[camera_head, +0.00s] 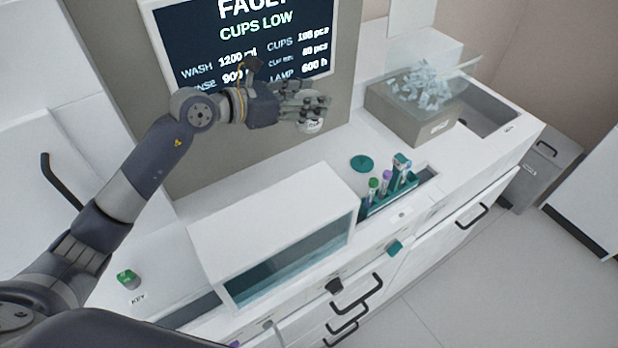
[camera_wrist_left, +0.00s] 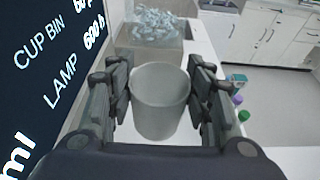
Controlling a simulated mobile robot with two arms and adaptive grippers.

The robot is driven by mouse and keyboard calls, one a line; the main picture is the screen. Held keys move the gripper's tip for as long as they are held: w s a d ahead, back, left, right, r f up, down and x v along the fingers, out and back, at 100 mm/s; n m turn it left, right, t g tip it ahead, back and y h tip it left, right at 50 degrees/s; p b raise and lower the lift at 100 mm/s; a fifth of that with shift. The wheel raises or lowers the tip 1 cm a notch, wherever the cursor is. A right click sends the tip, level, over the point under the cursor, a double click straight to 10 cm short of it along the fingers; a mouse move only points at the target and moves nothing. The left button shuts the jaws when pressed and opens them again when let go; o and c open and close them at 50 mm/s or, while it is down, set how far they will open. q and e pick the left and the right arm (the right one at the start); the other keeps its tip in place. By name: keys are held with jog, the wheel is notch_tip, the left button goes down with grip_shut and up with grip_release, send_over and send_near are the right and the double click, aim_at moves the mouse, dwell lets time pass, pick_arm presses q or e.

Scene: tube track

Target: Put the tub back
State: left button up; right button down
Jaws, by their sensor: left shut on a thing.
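My left gripper (camera_head: 304,104) is shut on a small tub and holds it in the air in front of the screen, above the white counter. My right gripper is not in view.
A dark screen (camera_head: 245,45) reading "CUPS LOW" stands behind the gripper. A grey-brown bin (camera_head: 405,122) of clear cups stands at the right, its clear cover raised. A teal disc (camera_head: 361,163) lies near a tube rack (camera_head: 375,207). A white glass-fronted box (camera_head: 270,215) stands in front.

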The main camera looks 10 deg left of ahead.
aim_at(298, 126)
pick_arm(q)
jog(key=f+b, duration=0.4)
jog(key=f, duration=0.1)
jog(key=f+b, duration=0.2)
jog(key=shift+w+f, duration=0.2)
jog(key=shift+w, duration=0.05)
jog(key=shift+f, duration=5)
jog(key=shift+f, duration=0.1)
jog(key=o, duration=1)
jog(key=shift+o, duration=0.2)
